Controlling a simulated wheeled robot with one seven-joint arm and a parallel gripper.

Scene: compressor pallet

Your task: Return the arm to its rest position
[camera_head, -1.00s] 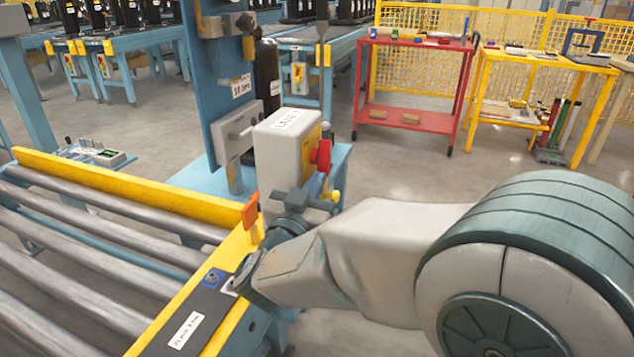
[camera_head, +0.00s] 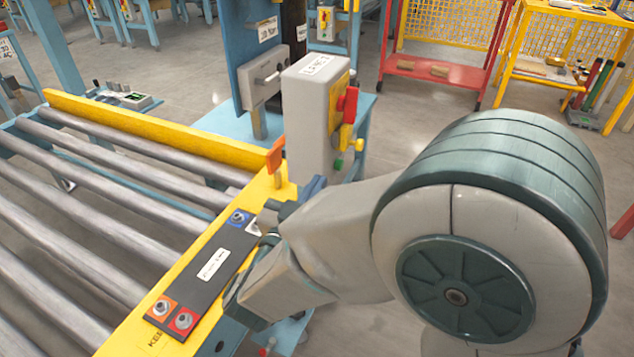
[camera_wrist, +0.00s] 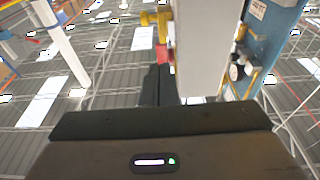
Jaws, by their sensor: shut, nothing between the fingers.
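My arm reaches in from the right in the head view, its forearm bent beside the yellow conveyor rail (camera_head: 215,225). My gripper (camera_wrist: 158,85) shows in the wrist view as two dark fingers close together, shut and empty. In the head view its fingertips are hard to make out behind my arm. The wrist camera looks up toward the ceiling. The grey control box (camera_head: 313,110) stands just beyond my wrist; its pale side (camera_wrist: 200,45) shows close to the fingers in the wrist view.
Steel rollers (camera_head: 100,215) fill the left. A dark panel (camera_head: 210,265) with several buttons and an orange lever (camera_head: 275,155) sit on the rail near my arm. A red cart (camera_head: 440,75) and a yellow table (camera_head: 560,60) stand at the back right. Open floor lies between.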

